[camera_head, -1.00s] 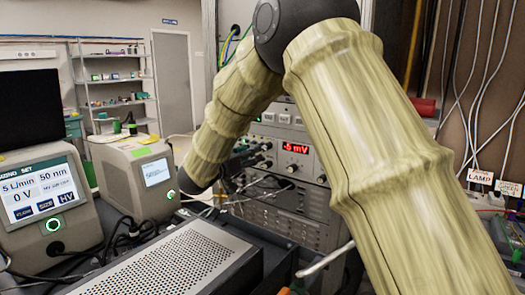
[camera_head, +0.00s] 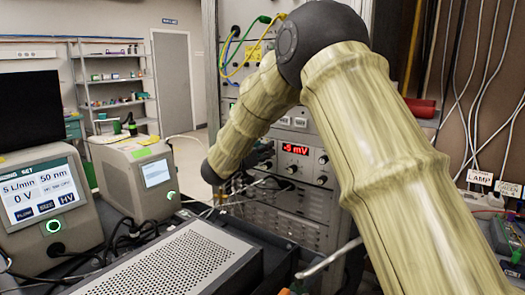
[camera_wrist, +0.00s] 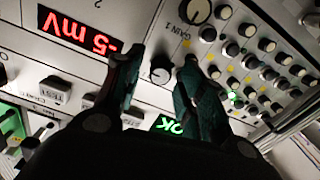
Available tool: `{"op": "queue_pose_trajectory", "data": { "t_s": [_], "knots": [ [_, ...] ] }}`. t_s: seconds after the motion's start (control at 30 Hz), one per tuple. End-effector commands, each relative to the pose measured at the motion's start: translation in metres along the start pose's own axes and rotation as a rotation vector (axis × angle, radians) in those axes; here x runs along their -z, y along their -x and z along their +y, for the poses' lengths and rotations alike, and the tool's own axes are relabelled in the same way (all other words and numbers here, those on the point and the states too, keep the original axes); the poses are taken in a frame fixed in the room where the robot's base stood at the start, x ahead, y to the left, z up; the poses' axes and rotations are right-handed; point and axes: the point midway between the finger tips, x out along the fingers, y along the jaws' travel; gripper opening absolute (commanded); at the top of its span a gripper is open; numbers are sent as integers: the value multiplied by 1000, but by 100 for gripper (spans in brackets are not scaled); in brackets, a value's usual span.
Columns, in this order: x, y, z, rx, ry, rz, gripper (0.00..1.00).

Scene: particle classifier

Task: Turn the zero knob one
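The instrument panel has a red display (camera_head: 295,149) reading about -5 mV. The display also shows in the wrist view (camera_wrist: 77,31), at the upper left. A small knob (camera_wrist: 160,71) with a light pointer mark sits on the panel between my fingertips in the wrist view. I cannot read a "zero" label by it. My gripper (camera_wrist: 160,58) is open, its two dark fingers apart on either side of that knob. I cannot tell whether they touch it.
A larger knob (camera_wrist: 195,11) marked GAIN 1 is close above my right finger. Several small knobs and jacks crowd the panel's right. Buttons (camera_wrist: 53,90) lie at left. A perforated metal box (camera_head: 180,262) and loose cables lie before the rack. Two screen instruments (camera_head: 45,205) (camera_head: 140,180) stand left.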

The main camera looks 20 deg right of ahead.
Motion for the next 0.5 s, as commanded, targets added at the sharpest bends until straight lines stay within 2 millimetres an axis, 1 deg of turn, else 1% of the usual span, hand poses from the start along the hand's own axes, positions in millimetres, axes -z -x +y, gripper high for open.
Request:
{"op": "queue_pose_trajectory", "data": {
  "t_s": [0.03,0.17,0.2,0.37,0.5],
  "knots": [
    [0,0,0,0,0,0,25],
    [0,0,0,0,0,0,2],
    [0,0,0,0,0,0,0],
    [0,0,0,0,-10,0,0],
    [0,0,0,0,-79,-1,0]
  ]
}}
